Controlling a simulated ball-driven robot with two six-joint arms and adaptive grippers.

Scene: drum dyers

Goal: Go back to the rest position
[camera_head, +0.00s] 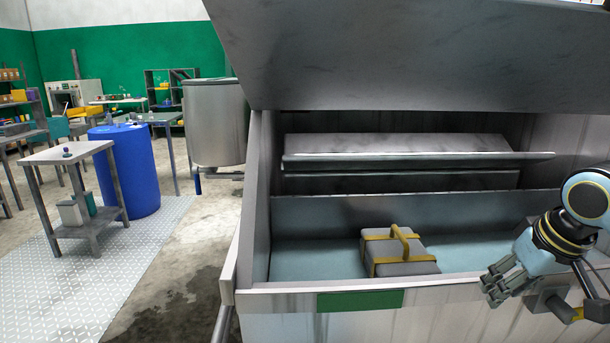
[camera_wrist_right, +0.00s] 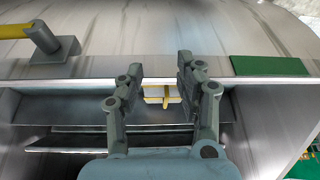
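My right gripper (camera_head: 496,284) is at the lower right of the head view, by the front rim of the metal vat (camera_head: 450,292). In the right wrist view my gripper (camera_wrist_right: 160,72) has its two fingers spread apart with nothing held between them. A grey block with yellow straps and a yellow handle (camera_head: 398,252) lies inside the vat, left of the gripper and apart from it. Part of this block (camera_wrist_right: 160,95) shows in the gap between the fingers in the wrist view, farther away. My left gripper is out of view.
The vat's large lid (camera_head: 420,60) is raised above its opening. A green plate (camera_head: 360,300) sits on the front rim. A blue barrel (camera_head: 135,170), a small side table (camera_head: 68,153) and a steel drum (camera_head: 214,125) stand at left.

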